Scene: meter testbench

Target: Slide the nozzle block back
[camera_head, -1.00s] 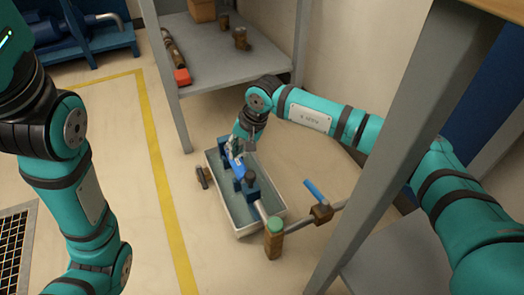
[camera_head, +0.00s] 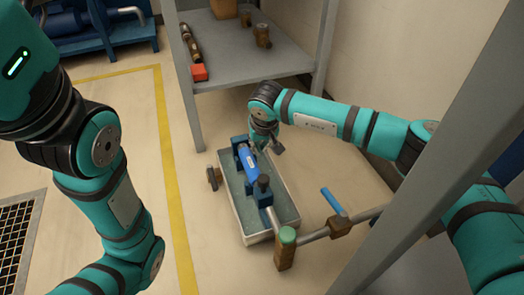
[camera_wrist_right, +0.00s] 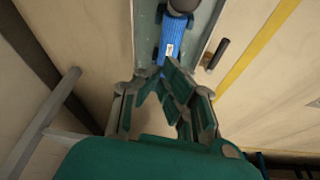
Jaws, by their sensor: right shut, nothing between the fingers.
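A blue cylindrical meter (camera_head: 248,160) with a white label lies along the grey tray bench (camera_head: 287,217). A dark blue block (camera_head: 239,144) stands at its far end. Another dark blue block (camera_head: 263,192) with a dark top stands at its near end; I cannot tell for sure which is the nozzle block. My right gripper (camera_head: 268,148) is by the far end, on the right side of the meter. In the right wrist view the gripper (camera_wrist_right: 172,88) is shut and empty, and its fingers overlap the end of the blue meter (camera_wrist_right: 173,42). My left gripper is out of view.
A brown post with a green top (camera_head: 286,245) and a pipe with a blue-handled valve (camera_head: 333,200) stand at the tray's near end. A dark handle (camera_head: 213,178) is left of the tray. A grey shelf (camera_head: 240,60) stands behind; a grey leg is at right.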

